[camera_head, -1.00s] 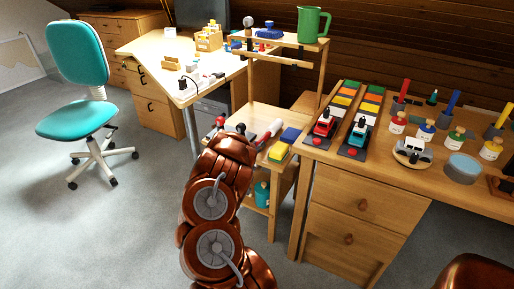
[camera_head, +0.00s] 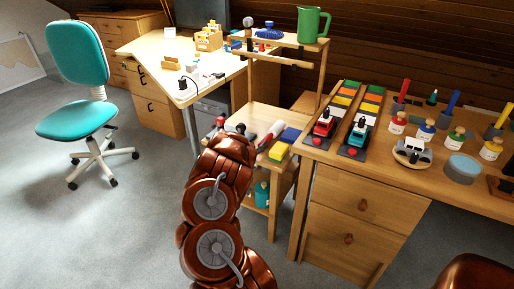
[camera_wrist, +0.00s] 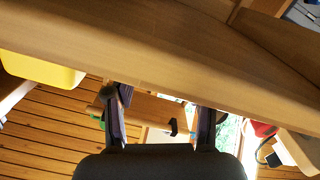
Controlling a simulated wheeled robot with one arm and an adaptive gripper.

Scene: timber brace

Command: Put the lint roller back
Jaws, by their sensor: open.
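A white and red item that looks like the lint roller (camera_head: 270,134) lies on the small low wooden stand (camera_head: 244,117), just past my arm in the head view. A red and white shape (camera_wrist: 263,130) at the right of the wrist view may be the same item; I cannot tell. My gripper (camera_wrist: 162,100) is open, with its two dark fingers apart and nothing seen between them. A wooden board (camera_wrist: 150,50) crosses the wrist view close in front of the fingertips. In the head view my arm mostly hides the gripper.
Yellow and blue blocks (camera_head: 279,150) lie at the stand's right side. An upper shelf with a wooden rail (camera_head: 275,57) holds a green jug (camera_head: 313,24). The workbench (camera_head: 400,180) with toy cars and bottles stands right. Open floor lies left, around a teal chair (camera_head: 77,90).

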